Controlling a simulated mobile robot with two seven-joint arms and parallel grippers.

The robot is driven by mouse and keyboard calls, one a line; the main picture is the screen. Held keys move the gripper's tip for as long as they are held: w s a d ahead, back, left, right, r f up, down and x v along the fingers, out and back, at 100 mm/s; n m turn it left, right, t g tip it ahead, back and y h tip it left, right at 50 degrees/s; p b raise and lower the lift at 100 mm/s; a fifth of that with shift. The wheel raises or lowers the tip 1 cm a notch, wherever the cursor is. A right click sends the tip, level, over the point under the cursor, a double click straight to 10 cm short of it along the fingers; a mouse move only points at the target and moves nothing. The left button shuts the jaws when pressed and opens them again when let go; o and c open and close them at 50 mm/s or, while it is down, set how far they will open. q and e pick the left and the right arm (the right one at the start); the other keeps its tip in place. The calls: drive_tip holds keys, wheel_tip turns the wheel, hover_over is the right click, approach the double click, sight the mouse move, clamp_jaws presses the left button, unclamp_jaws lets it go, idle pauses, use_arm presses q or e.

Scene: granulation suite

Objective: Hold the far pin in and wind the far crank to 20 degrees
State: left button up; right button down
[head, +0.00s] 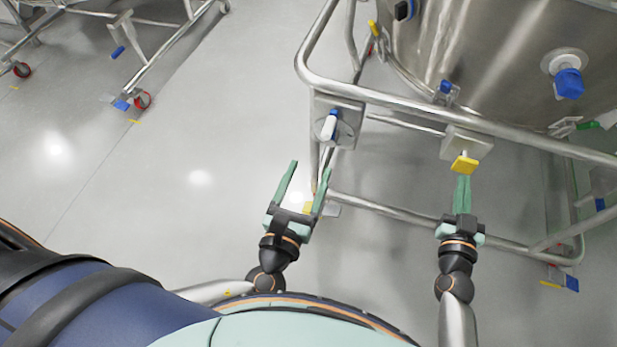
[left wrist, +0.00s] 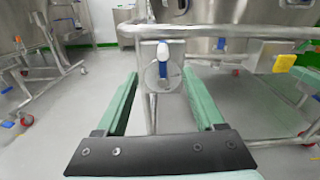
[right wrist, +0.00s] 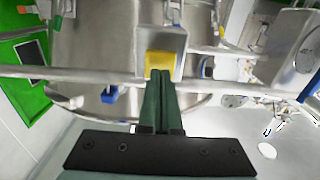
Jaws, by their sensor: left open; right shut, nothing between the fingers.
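The crank (head: 329,126), with a white grip and a blue part, sits on a round dial on a grey plate (head: 350,112) at the frame's corner. It also shows in the left wrist view (left wrist: 162,55), between and beyond my left fingers. My left gripper (head: 310,166) is open and empty, short of the crank. The pin has a yellow head (head: 465,165) on a pale stem under a grey box (head: 467,142). My right gripper (head: 463,178) is shut and empty, its tips at the yellow head (right wrist: 159,61). I cannot tell whether they touch it.
A tubular steel frame (head: 430,103) surrounds a large steel vessel (head: 480,50) with a blue-capped port (head: 568,82). A lower rail (head: 400,217) runs below my grippers. Another wheeled frame (head: 165,62) stands at the upper left. The floor between is clear.

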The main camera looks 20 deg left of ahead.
sight(325, 138)
use_arm(q)
drive_tip(key=shift+m, duration=0.4)
drive_tip(key=w, duration=1.2)
drive_tip(key=shift+d, duration=0.25)
idle(0.4)
use_arm(e)
drive_tip(key=shift+w, duration=0.1)
idle(0.6)
use_arm(q)
drive_tip(key=shift+c, duration=0.2)
use_arm(e)
drive_tip(key=shift+w, duration=2.05)
use_arm(q)
clamp_jaws()
